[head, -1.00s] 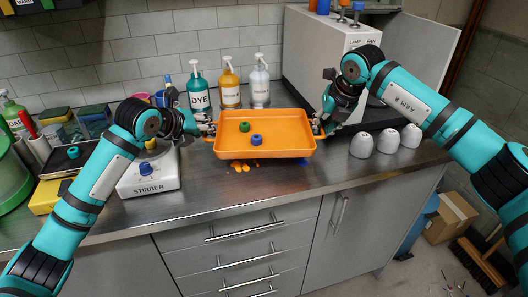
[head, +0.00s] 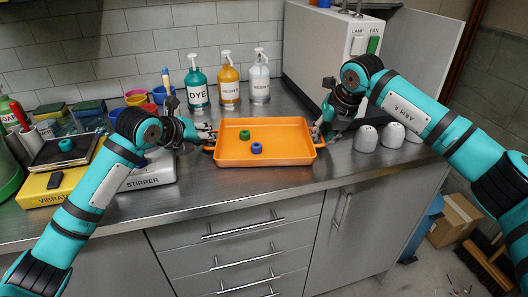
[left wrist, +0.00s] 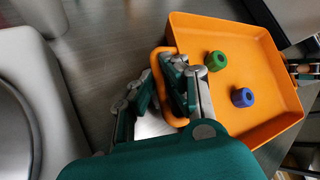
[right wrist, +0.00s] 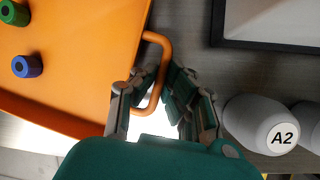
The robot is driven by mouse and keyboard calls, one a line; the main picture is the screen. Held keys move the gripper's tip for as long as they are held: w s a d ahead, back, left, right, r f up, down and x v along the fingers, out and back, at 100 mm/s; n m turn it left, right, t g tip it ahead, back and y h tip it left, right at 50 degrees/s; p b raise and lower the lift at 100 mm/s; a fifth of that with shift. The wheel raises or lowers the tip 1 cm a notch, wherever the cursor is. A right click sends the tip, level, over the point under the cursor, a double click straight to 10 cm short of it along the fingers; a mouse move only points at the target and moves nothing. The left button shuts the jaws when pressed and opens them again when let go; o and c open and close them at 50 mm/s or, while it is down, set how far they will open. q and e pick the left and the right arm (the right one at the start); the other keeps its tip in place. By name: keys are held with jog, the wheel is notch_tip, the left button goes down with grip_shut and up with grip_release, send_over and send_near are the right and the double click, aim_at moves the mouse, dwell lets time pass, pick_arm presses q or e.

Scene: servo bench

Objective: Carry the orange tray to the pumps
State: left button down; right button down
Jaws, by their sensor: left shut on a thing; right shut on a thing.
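The orange tray (head: 285,153) is level over the middle of the metal counter, in front of the pump bottles. I cannot tell whether it touches the counter. A green ring-like part (head: 245,134) and a blue one (head: 256,147) lie in it. My left gripper (head: 209,138) is shut on the tray's left handle, which also shows in the left wrist view (left wrist: 160,75). My right gripper (head: 318,136) is shut on the right handle (right wrist: 166,62). Behind the tray stand the teal DYE pump (head: 197,90), an orange pump (head: 229,92) and a clear white pump (head: 260,85).
The stirrer (head: 150,175) stands left of the tray. White rounded cups (head: 366,139) stand to the right, beside a large white box (head: 320,50). A yellow device (head: 50,187) and coloured cups (head: 137,97) are at the left. Bare counter lies in front.

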pick_arm(q)
jog(key=c, duration=1.4)
grip_release()
jog(key=shift+a+f, duration=0.1)
jog(key=shift+f, duration=0.15)
pick_arm(e)
jog(key=c, duration=1.4)
grip_release()
jog(key=shift+d+f, duration=0.1)
jog(key=shift+f, duration=0.15)
jog(key=shift+c, duration=0.2)
pick_arm(q)
jog(key=v, duration=0.8)
pick_arm(e)
jog(key=shift+s, duration=0.1)
jog(key=v, duration=0.8)
jog(key=shift+r, duration=0.15)
